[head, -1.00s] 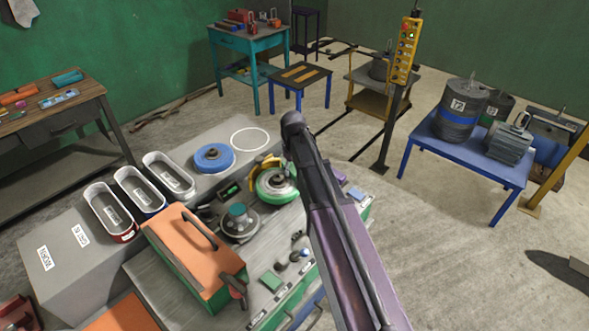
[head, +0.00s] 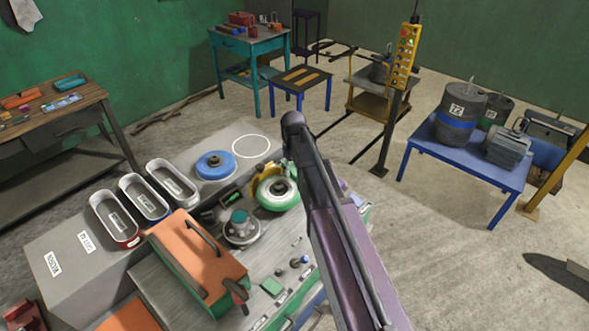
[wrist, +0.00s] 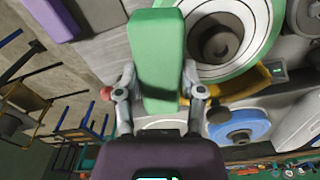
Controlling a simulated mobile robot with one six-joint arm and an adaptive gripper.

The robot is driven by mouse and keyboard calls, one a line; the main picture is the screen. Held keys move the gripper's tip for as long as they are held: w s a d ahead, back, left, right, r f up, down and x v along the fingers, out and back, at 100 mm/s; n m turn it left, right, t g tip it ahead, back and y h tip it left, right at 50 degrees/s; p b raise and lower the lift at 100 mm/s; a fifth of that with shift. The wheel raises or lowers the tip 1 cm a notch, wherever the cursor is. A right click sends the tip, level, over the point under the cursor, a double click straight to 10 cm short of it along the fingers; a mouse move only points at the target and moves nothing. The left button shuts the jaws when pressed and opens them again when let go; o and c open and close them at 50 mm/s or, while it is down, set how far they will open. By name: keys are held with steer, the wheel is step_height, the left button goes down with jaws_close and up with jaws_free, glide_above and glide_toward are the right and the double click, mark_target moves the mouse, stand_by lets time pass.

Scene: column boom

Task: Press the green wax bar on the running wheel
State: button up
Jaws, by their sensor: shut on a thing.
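The green wax bar (wrist: 157,50) stands out lengthwise from my gripper (wrist: 160,88) in the wrist view. The two fingers are shut on its sides near its lower end. The wheel (wrist: 236,66), pale with a green rim and a grey hub, is just right of the bar there. I cannot tell whether the bar touches the rim. In the head view the wheel (head: 279,190) sits at the bench's far right side with a yellow guard (head: 264,172) behind it. The stills do not show whether the wheel turns.
A blue disc (head: 215,165) lies left of the wheel. A grey round fixture (head: 241,228) and an orange-topped green box (head: 198,262) stand in front. Three oval bins (head: 145,196) line the left. A yellow control box (head: 403,50) shows a green light.

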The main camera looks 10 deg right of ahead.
steer(key=shift+r+p, duration=2)
steer(key=shift+r, duration=0.25)
steer(key=shift+f, duration=0.1)
